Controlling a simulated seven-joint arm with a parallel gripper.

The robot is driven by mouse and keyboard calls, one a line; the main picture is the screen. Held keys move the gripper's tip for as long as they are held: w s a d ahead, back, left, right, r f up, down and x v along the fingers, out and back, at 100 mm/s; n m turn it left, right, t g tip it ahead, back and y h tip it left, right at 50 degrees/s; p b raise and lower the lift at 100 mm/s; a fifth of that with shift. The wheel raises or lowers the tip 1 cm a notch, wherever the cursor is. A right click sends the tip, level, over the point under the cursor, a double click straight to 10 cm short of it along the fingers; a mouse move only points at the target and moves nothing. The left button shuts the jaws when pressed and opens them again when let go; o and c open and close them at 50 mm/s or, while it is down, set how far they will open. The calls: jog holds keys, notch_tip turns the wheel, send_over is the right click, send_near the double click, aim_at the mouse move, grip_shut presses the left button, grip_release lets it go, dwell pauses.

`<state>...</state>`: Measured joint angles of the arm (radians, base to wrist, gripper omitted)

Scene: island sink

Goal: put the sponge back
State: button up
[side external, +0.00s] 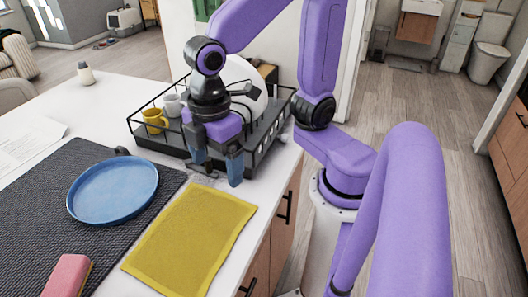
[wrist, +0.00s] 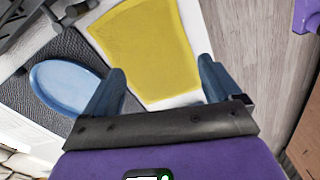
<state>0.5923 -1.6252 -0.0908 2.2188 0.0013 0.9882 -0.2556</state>
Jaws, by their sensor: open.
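A pink sponge-like block (side external: 68,275) with a yellowish edge lies on the dark textured mat (side external: 40,205) at the bottom left of the side view, partly cut off by the frame. I do not make it out in the wrist view. My gripper (side external: 217,165) is open and empty, pointing down between the dish rack and the yellow cloth, well to the right of and beyond the sponge. In the wrist view its two blue-grey fingers (wrist: 162,75) are spread apart with the yellow cloth beyond them.
A blue plate (side external: 112,190) lies on the mat. A yellow cloth (side external: 190,240) lies flat near the counter edge; it also shows in the wrist view (wrist: 145,45). A black dish rack (side external: 265,135) holds mugs and a white plate.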

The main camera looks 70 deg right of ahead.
jog(key=s+d+f+m, duration=0.2)
jog(key=s+d, duration=0.5)
jog(key=d, duration=0.1)
jog(key=shift+s+d+f, duration=0.2)
jog(key=shift+s+d, duration=0.05)
